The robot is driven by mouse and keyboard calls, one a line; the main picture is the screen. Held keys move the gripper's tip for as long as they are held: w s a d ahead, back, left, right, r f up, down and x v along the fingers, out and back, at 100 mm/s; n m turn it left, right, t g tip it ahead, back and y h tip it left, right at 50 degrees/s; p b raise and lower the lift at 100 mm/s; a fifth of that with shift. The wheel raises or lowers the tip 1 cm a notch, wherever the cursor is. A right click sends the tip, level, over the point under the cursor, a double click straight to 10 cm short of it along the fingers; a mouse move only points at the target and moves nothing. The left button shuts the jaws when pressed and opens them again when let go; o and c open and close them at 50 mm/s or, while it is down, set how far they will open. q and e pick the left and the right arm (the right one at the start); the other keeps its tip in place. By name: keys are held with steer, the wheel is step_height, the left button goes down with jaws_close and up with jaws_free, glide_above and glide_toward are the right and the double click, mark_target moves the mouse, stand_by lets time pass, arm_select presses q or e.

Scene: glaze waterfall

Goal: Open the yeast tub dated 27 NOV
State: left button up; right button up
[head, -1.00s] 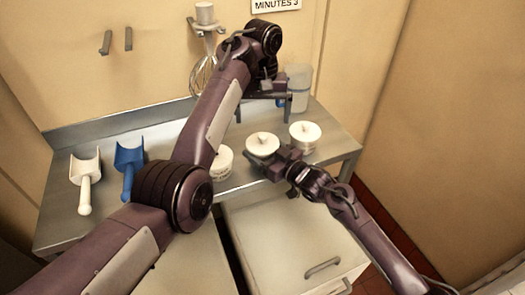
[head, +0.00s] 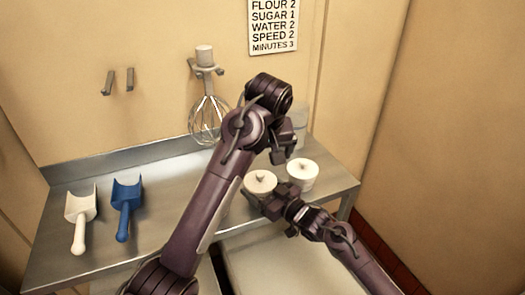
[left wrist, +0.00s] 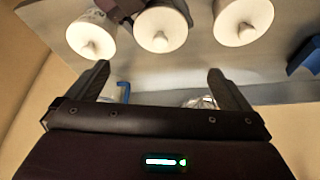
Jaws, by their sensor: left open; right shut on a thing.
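Three white lidded tubs with knobbed lids stand on the steel table. In the head view I see the middle tub (head: 260,183) and the right tub (head: 302,175); my left arm mostly hides the third. All three show in the left wrist view, in mirrored order: the right tub (left wrist: 92,40), the middle tub (left wrist: 162,28) and the third tub (left wrist: 243,22). I cannot read any date. My right gripper (head: 273,205) is shut on the middle tub from its front side. My left gripper (head: 284,150) is open and empty, above and behind the tubs; its fingers (left wrist: 162,85) show apart.
A white scoop (head: 80,215) and a blue scoop (head: 126,205) lie at the table's left. A whisk (head: 208,118) hangs on the back wall beside a sign (head: 273,25). A clear jug (head: 301,125) stands behind my left gripper. The right wall is close.

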mark_target(260, 173)
arm_select(q)
steer(key=x, duration=1.1)
steer(key=shift+w+f, duration=0.1)
steer(key=shift+f, duration=0.25)
steer(key=c, duration=1)
steer(key=shift+o, duration=0.2)
steer(key=shift+r, duration=0.25)
steer(key=shift+r, duration=0.9)
steer(key=shift+r, duration=2)
arm_select(e)
steer(key=o, duration=1.5)
